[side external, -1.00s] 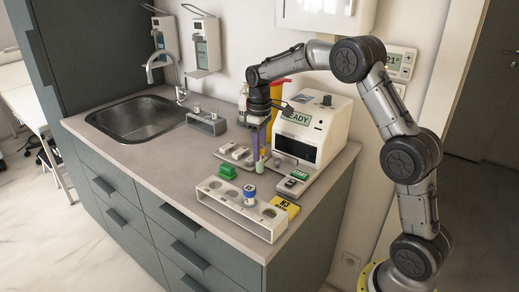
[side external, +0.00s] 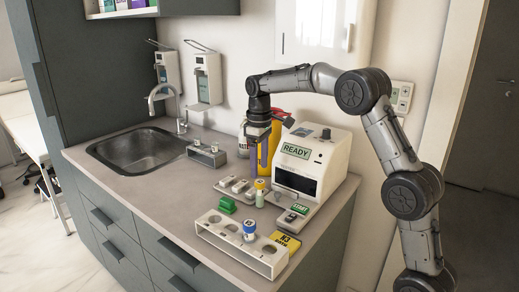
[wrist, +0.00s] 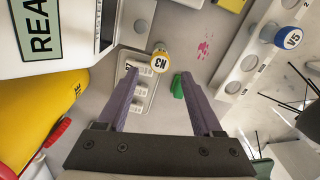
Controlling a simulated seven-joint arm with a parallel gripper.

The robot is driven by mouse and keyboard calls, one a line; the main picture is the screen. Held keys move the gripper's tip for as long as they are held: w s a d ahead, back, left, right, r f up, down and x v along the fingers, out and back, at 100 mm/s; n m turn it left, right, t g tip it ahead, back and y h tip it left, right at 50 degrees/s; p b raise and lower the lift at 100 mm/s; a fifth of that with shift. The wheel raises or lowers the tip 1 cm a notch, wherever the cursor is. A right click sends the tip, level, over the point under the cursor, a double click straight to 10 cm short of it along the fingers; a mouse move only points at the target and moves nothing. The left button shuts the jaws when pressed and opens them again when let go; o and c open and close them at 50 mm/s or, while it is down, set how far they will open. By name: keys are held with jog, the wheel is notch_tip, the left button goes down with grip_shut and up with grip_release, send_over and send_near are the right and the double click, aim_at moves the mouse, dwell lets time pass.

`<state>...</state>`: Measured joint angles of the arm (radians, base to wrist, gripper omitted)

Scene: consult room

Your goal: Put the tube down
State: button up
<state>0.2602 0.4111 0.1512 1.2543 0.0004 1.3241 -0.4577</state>
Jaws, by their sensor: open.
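The white analyzer (side external: 310,165) reads READY, with a START pad (side external: 298,212) before it. A white rack (side external: 240,250) holds a blue-capped tube (side external: 249,231). A green block (side external: 227,204), yellow N3 card (side external: 286,244) and yellow container (side external: 274,140) are close by.

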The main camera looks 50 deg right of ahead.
jog(key=s+a+r+t, duration=0.1)
jog(key=s+a+r, duration=0.4)
jog(key=r, duration=0.4)
jog(key=s+a+t, duration=0.1)
jog(key=s+a, duration=0.2)
jog(key=s, duration=0.6)
jog(key=s+a+m+t, duration=0.1)
jog(key=s+a+t, duration=0.1)
jog(key=s, duration=0.6)
jog(key=shift+s+a+f+m, duration=0.3)
jog(key=shift+s+a+f, duration=0.05)
jog(key=shift+a+f, duration=0.1)
jog(key=shift+m+t, duration=0.3)
jog(key=shift+t, duration=0.5)
jog(key=s+f, duration=0.1)
jog(key=s, duration=0.1)
jog(key=s+a+f, duration=0.1)
jog(key=s+f, duration=0.1)
jog(key=s, duration=0.1)
jog(key=s+f, duration=0.2)
jog(key=shift+s+a, duration=0.15)
jog(key=shift+a, duration=0.1)
jog(key=shift+o, duration=0.5)
jog(key=shift+s+f, duration=0.25)
jog(key=shift+f, duration=0.1)
